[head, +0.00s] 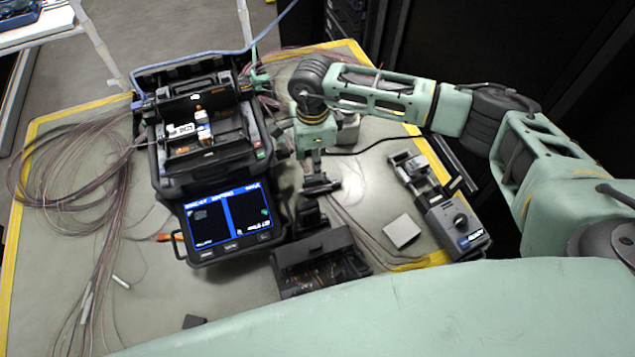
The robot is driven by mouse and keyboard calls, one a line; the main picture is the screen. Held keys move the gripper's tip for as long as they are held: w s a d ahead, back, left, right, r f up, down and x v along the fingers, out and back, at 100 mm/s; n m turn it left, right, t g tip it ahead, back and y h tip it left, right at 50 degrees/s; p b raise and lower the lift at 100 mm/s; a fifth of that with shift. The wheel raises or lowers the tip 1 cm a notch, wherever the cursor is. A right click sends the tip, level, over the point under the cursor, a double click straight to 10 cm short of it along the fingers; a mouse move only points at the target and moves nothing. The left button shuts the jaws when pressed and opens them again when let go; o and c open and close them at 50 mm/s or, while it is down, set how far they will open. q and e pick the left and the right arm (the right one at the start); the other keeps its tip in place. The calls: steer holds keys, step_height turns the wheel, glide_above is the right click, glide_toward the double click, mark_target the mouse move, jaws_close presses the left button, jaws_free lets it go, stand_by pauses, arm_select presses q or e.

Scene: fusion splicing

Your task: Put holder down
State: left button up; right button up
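My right gripper (319,172) hangs down at the middle of the table, to the right of the fusion splicer (203,150). A dark, flat piece (321,187) shows at its fingertips. It may be the holder or part of the fingers; I cannot tell which, nor whether the gripper is shut on it. Just below it in the picture is a small black block (309,214), in front of a black tray-like unit (315,265) with small parts in it. The splicer's lid is up and its screen is lit. My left gripper is not in view.
Loose fiber coils (75,165) lie on the left of the table. A grey handheld device (455,228) and a light square block (402,231) lie on the right. Thin fibers and a black cable (375,146) run near my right gripper.

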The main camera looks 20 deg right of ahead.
steer(key=f, duration=0.1)
steer(key=f+p, duration=0.1)
steer(key=f, duration=0.1)
steer(key=shift+s+d+f+p, duration=0.15)
steer(key=shift+s+f+p, duration=0.2)
steer(key=shift+f, duration=0.45)
jaws_close()
steer(key=shift+w, duration=0.1)
